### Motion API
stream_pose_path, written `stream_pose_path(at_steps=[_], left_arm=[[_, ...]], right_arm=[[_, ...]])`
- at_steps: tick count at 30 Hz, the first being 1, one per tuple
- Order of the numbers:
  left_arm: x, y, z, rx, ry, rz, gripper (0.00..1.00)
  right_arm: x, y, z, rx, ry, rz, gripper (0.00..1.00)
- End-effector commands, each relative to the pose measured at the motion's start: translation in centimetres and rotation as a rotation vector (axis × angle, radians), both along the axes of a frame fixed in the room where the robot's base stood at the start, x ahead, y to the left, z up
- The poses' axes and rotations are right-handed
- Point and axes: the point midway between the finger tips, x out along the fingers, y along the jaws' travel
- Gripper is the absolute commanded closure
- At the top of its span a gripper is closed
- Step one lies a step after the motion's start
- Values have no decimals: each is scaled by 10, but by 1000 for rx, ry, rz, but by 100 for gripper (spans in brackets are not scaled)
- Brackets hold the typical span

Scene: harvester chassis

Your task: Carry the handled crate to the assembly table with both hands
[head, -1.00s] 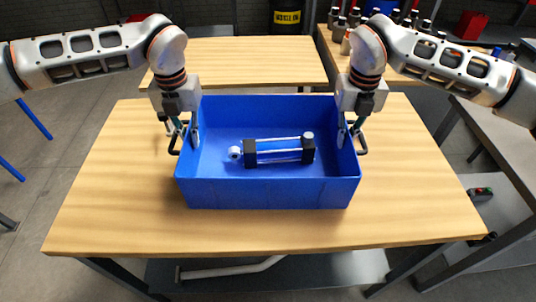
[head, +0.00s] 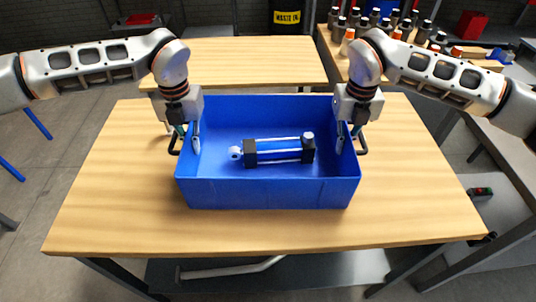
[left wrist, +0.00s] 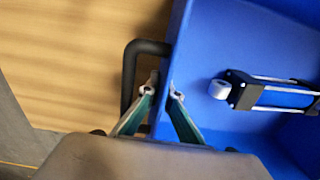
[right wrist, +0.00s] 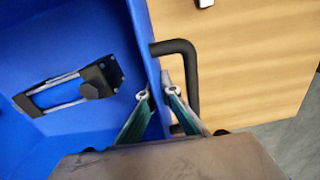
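The blue crate (head: 268,194) sits on a wooden table, with a cylinder-like part (head: 278,150) lying inside. It has a black handle on each short side, the left (left wrist: 128,80) and the right (right wrist: 193,80). My left gripper (left wrist: 162,94) straddles the left wall, one finger inside the crate and one between wall and handle bar. My right gripper (right wrist: 157,94) straddles the right wall in the same way. Both look open, with the fingertips apart and gaps beside the wall. Neither is around a handle's outer bar. The lower finger parts are partly hidden in the head view.
Another bare wooden table (head: 240,60) stands behind, across a gap. A bench with several bottles (head: 400,18) is at the back right, and a grey bench (head: 500,130) stands at the right.

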Motion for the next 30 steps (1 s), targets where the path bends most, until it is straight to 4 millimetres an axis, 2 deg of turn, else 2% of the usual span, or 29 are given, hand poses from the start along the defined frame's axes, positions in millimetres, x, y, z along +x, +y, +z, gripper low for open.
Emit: stream_pose_path(at_steps=[11, 30], left_arm=[[2, -1, 10, -2, -7, 0, 100], [2, -1, 50, -2, -8, 0, 100]], right_arm=[[1, 1, 11, 3, -6, 0, 100], [2, 1, 51, 3, -8, 0, 100]])
